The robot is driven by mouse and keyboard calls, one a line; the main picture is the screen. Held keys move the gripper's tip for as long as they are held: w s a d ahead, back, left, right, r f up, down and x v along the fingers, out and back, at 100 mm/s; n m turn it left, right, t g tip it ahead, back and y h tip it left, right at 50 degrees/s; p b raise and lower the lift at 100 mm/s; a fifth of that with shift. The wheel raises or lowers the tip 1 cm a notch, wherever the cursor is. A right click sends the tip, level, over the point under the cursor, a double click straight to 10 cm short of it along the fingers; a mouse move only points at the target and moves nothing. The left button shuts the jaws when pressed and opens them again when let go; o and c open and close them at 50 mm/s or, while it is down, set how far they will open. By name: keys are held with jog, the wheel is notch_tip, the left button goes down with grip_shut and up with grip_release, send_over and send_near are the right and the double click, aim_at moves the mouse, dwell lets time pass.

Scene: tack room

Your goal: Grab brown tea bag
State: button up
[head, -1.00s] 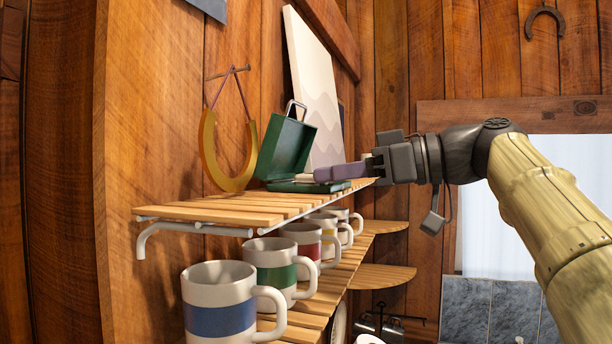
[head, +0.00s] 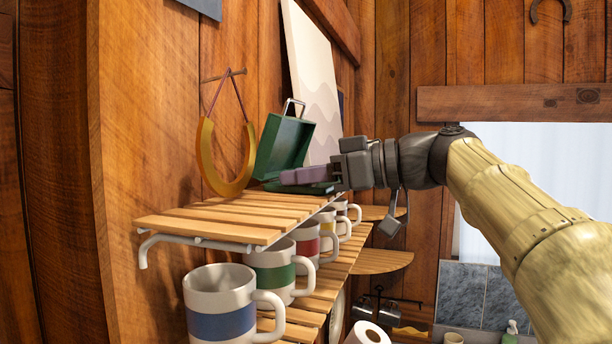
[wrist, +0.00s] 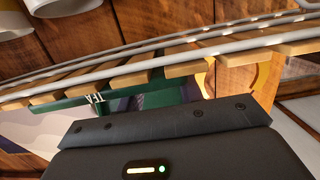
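The green tea tin (head: 284,146) stands on the upper slatted shelf with its lid raised. It also shows in the wrist view (wrist: 175,93), partly behind the shelf edge, with white TEA lettering. My gripper (head: 288,177) has its purple fingers just above the tin's low base, in front of the raised lid. The fingers are seen side-on and overlap, so their opening cannot be made out. In the wrist view the gripper's dark body covers the bottom. No brown tea bag can be made out; the tin's inside is hidden by its rim and my fingers.
The upper shelf (head: 205,226) has bare slats left of the tin. A yellow horseshoe (head: 208,165) hangs close beside the tin, and a pale picture panel (head: 312,85) leans behind it. Several striped mugs (head: 220,300) stand on the shelf below.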

jog(key=shift+f, duration=0.2)
jog(key=shift+s, duration=0.1)
jog(key=c, duration=0.7)
jog(key=shift+c, duration=0.3)
jog(key=shift+r+b, duration=0.1)
jog(key=shift+b, duration=0.2)
jog(key=shift+w+d+r, duration=0.15)
jog(key=shift+w, duration=0.05)
notch_tip(320, 180, up, 6)
jog(key=shift+s+r+p, duration=0.1)
jog(key=shift+r+p, duration=0.15)
jog(key=shift+p, duration=0.15)
jog(key=f+b+v, duration=0.2)
jog(key=v, duration=1.7)
jog(key=shift+s+d+f, duration=0.25)
jog(key=shift+s+d, duration=0.1)
